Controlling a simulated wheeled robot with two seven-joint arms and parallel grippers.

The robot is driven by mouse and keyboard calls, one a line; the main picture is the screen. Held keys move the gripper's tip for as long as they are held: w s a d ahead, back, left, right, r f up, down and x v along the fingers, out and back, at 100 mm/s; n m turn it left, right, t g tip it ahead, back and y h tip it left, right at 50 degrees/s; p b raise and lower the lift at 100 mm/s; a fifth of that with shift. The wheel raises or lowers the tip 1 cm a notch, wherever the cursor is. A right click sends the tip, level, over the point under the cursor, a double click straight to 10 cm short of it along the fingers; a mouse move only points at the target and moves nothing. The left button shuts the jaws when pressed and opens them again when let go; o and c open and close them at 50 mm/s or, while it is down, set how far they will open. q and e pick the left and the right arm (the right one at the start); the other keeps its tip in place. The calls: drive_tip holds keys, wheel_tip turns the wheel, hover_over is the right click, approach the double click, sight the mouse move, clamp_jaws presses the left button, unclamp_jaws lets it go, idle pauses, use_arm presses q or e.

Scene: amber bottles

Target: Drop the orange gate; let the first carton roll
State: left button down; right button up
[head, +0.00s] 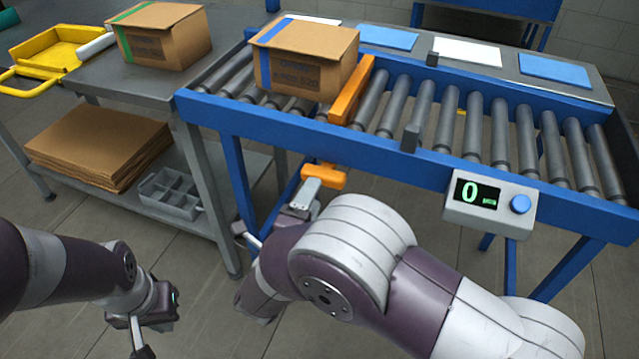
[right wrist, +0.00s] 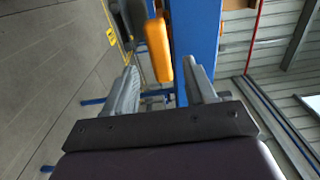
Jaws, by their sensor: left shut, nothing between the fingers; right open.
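The orange gate (head: 352,92) stands raised across the rollers. A carton with blue tape (head: 305,62) sits on the rollers just left of it. An orange handle (head: 324,176) juts out below the conveyor's front rail; it also shows in the right wrist view (right wrist: 158,50). My right gripper (head: 276,208) is open close to this handle. In the right wrist view the handle appears between the two fingertips (right wrist: 163,82), with no visible grip; its exact depth is unclear. My left gripper (head: 142,338) is shut and empty, low at the left, away from the conveyor.
A green-taped carton (head: 163,35) and a yellow tray (head: 45,48) are on the grey table. Flat cardboard (head: 97,147) and a divided bin (head: 170,193) lie on its shelf. A counter box (head: 490,204) reads 0. Rollers right of the gate are clear.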

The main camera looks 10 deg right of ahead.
drive_tip(key=x, duration=0.5)
drive_tip(key=shift+w+d+b, duration=0.15)
drive_tip(key=shift+w+b, duration=0.1)
drive_tip(key=shift+b, duration=0.05)
drive_tip(key=shift+c, duration=0.3)
